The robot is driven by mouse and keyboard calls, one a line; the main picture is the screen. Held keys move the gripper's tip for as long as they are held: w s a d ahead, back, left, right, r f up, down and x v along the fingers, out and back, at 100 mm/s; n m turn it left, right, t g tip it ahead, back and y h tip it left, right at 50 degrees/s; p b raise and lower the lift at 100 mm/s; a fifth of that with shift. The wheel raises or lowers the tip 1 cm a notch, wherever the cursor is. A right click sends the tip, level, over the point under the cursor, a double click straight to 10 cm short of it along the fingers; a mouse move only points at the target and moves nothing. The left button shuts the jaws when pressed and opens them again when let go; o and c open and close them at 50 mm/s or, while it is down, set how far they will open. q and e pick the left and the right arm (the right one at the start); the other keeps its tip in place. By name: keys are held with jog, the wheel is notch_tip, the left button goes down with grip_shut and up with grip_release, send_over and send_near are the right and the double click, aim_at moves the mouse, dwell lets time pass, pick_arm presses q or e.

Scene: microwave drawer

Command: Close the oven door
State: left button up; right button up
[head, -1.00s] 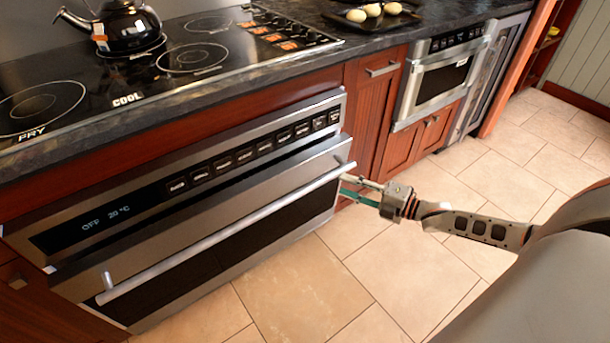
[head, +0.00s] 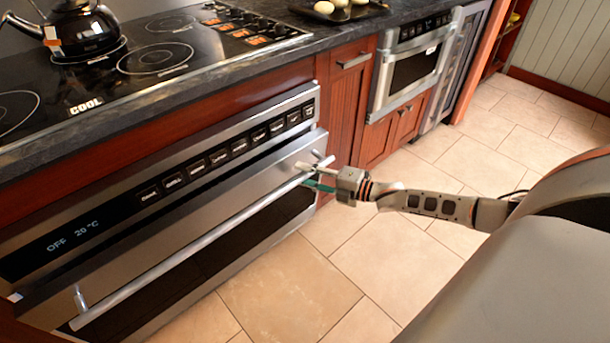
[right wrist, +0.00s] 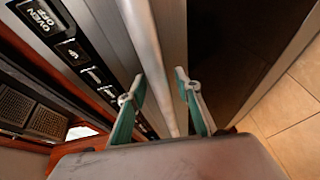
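The oven (head: 160,215) is a wide steel unit under the counter. Its door (head: 290,160) looks slightly ajar, with a dark gap below the control panel. A long round handle (head: 190,250) crosses the door front; it also shows as a grey bar in the right wrist view (right wrist: 153,55). My right gripper (head: 318,175) is at the handle's right end. In the right wrist view its two green-padded fingers (right wrist: 160,105) stand apart, one on each side of the bar. Contact with the bar cannot be told. My left gripper is not in view.
The cooktop (head: 150,60) with a black kettle (head: 83,28) is above the oven. A red-brown cabinet (head: 345,130) and a microwave drawer (head: 415,72) stand to the right. The tiled floor (head: 285,290) in front is clear.

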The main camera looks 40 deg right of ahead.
aim_at(293, 162)
grip_shut()
jog(key=shift+w, duration=0.3)
jog(key=w, duration=0.1)
jog(key=w+b, duration=0.1)
jog(key=w, duration=0.1)
jog(key=shift+w+a+r, duration=0.2)
jog(key=shift+w+r, duration=0.05)
jog(key=shift+r, duration=0.05)
jog(key=shift+w+r, duration=0.15)
jog(key=shift+w, duration=0.05)
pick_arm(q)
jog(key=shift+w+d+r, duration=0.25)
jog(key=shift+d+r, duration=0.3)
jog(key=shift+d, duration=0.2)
pick_arm(e)
jog(key=shift+w+d+r, duration=0.1)
jog(key=shift+w+r, duration=0.1)
jog(key=shift+r, duration=0.2)
grip_release()
jog(key=shift+w+f, duration=0.15)
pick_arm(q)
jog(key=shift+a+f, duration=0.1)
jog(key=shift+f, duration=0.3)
